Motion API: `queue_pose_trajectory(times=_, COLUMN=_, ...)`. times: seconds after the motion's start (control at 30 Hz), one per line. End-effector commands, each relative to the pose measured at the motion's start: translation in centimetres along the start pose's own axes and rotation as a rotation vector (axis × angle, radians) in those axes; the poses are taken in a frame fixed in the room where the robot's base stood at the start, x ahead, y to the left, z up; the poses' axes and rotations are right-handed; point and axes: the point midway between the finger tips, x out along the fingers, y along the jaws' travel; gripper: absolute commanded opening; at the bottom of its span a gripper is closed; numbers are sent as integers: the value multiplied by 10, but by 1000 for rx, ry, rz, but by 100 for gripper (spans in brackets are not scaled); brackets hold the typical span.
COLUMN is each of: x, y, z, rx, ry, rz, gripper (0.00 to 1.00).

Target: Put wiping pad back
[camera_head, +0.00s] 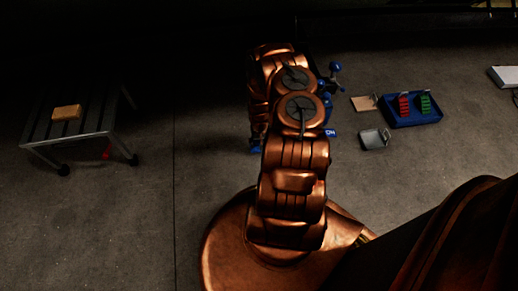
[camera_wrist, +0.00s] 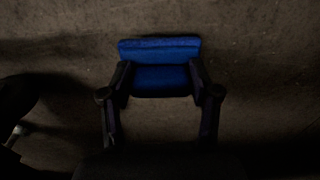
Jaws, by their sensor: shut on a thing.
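The wiping pad (camera_wrist: 160,50) appears to be the blue block in the wrist view, at upper centre. My gripper (camera_wrist: 159,80) has a dark finger on either side of the pad and is shut on it. Plain floor shows around the pad, and I cannot tell how high it is held. In the head view my copper arm covers the middle, and I cannot make out the gripper or the pad there.
A low slatted table (camera_head: 88,122) with a tan block (camera_head: 67,112) stands at left. At right lie a blue tray (camera_head: 412,121) with red and green parts, a tan tray (camera_head: 363,103) and a grey tray (camera_head: 374,138). Blue-knobbed equipment (camera_head: 335,67) shows beside my arm. Floor between table and arm is clear.

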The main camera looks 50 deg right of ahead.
Motion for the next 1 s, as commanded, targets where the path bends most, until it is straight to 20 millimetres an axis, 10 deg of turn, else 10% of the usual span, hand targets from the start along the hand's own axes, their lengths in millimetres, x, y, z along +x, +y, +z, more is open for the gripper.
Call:
queue_pose_trajectory(times=0.87, x=39, y=-2, z=-2, rx=3, ry=-3, rz=1, gripper=11)
queue_pose_trajectory(times=0.9, x=38, y=-2, z=-2, rx=3, ry=-2, rz=1, gripper=63)
queue_pose_trajectory(times=1.0, x=38, y=-2, z=-2, rx=3, ry=-2, rz=1, gripper=74)
